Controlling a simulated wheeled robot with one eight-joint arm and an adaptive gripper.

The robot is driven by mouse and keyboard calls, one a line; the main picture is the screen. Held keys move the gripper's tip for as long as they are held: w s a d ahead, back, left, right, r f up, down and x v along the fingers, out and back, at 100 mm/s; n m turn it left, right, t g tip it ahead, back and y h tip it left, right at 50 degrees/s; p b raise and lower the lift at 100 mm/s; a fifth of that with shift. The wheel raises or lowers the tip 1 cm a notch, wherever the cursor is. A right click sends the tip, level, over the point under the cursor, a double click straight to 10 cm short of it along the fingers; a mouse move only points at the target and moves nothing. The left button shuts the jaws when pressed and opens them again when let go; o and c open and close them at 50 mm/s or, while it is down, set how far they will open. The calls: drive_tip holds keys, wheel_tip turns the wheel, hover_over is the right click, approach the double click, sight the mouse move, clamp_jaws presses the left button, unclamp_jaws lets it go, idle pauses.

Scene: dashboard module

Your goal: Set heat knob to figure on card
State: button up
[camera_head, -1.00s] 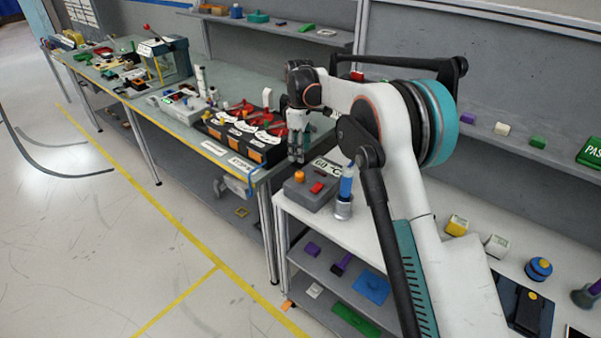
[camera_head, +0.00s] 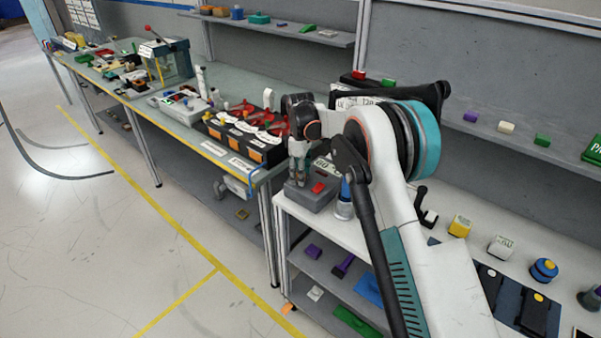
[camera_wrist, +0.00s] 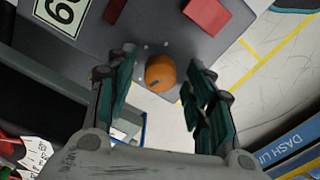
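The orange heat knob (camera_wrist: 161,72) sits on the grey module box (camera_wrist: 140,30), with a dark pointer mark on its face and small pale dots around it. My gripper (camera_wrist: 160,105) is open, its teal fingers on either side of the knob in the wrist view and not touching it. In the head view my gripper (camera_head: 298,178) hangs over the grey box (camera_head: 312,197) and hides the knob.
A red block (camera_wrist: 206,16) is on the box beside the knob. A blue-handled tool in a metal cup (camera_head: 344,200) stands right of the box. Black bins with red tools (camera_head: 247,135) stand on the bench to the left.

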drive_tip(key=c, duration=0.9)
drive_tip(key=shift+o, duration=0.2)
drive_tip(key=m, duration=0.8)
drive_tip(key=shift+m, duration=0.3)
drive_tip(key=m, duration=0.4)
drive_tip(key=shift+m, duration=2.5)
